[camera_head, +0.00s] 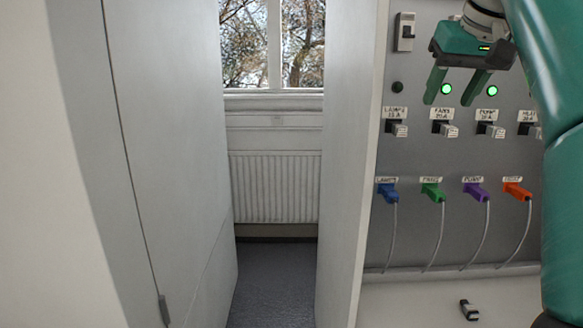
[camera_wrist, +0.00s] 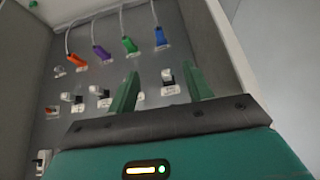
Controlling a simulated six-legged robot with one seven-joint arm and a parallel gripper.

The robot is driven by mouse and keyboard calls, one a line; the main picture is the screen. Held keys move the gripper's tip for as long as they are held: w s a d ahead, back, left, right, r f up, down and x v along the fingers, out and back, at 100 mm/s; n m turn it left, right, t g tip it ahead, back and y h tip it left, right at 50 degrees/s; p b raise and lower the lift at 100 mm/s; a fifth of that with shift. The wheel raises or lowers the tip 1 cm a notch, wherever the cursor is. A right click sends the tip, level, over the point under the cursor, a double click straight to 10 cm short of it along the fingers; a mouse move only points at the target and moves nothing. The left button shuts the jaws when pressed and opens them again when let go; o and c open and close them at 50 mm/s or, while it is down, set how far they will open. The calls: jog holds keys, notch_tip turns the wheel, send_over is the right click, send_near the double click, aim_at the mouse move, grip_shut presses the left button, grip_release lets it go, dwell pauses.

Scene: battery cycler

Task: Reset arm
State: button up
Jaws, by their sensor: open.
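My gripper (camera_head: 453,92) is green with a dark body and hangs at the upper right in the head view, fingers pointing down in front of the grey panel (camera_head: 420,155). Its two fingers are apart with nothing between them. In the wrist view my gripper (camera_wrist: 160,88) also shows open, its fingers toward the panel's switches. My green arm runs down the right edge of the head view. It hides part of the panel's right side.
The panel has a row of breaker switches (camera_head: 442,129), lit green lamps (camera_head: 492,90), and blue (camera_head: 388,192), green (camera_head: 433,192), purple (camera_head: 476,191) and orange (camera_head: 517,191) plugs with cables. A small dark piece (camera_head: 468,310) lies on the ledge below. A radiator (camera_head: 275,187) stands under the window.

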jog(key=s+a+f, duration=0.3)
jog(key=s+f, duration=0.3)
jog(key=f, duration=0.7)
jog(key=s+a+f, duration=0.3)
jog(key=s+f, duration=0.4)
jog(key=f, duration=0.6)
jog(key=s+a+f, duration=0.4)
jog(key=s+f, duration=0.2)
jog(key=f, duration=0.7)
jog(key=shift+s+f+g, duration=0.15)
jog(key=shift+s+g, duration=0.15)
jog(key=shift+g, duration=0.1)
